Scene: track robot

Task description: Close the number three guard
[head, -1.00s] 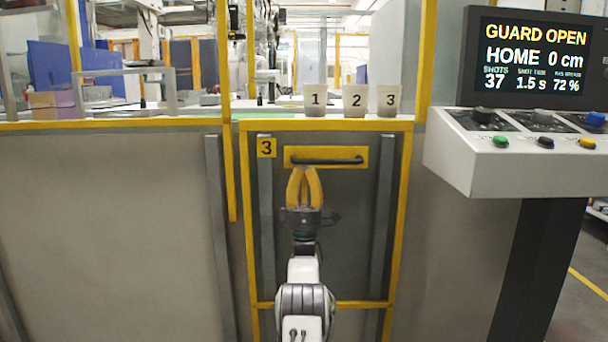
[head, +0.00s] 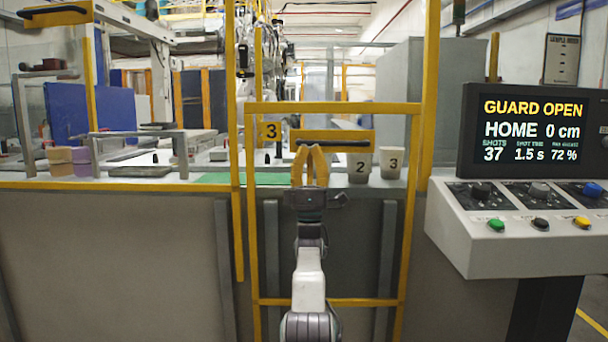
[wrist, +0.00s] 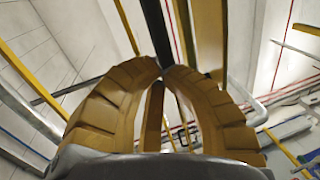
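The number three guard is a yellow-framed panel (head: 330,108) with a yellow "3" tag (head: 269,131). Its top edge stands well above the worktop behind it. A dark handle (head: 347,143) runs across its yellow plate (head: 364,136). My gripper (head: 310,150) is at the left part of the handle, its yellow fingers pointing up. In the wrist view the fingertips (wrist: 168,67) close in on the dark handle bar (wrist: 158,30). The screen (head: 532,131) reads GUARD OPEN.
The control console (head: 520,235) with knobs and buttons stands at the right. Cups 2 (head: 360,171) and 3 (head: 392,163) stand on the worktop behind the guard. A yellow post (head: 429,95) rises right of the guard. Another raised yellow plate (head: 54,14) is at upper left.

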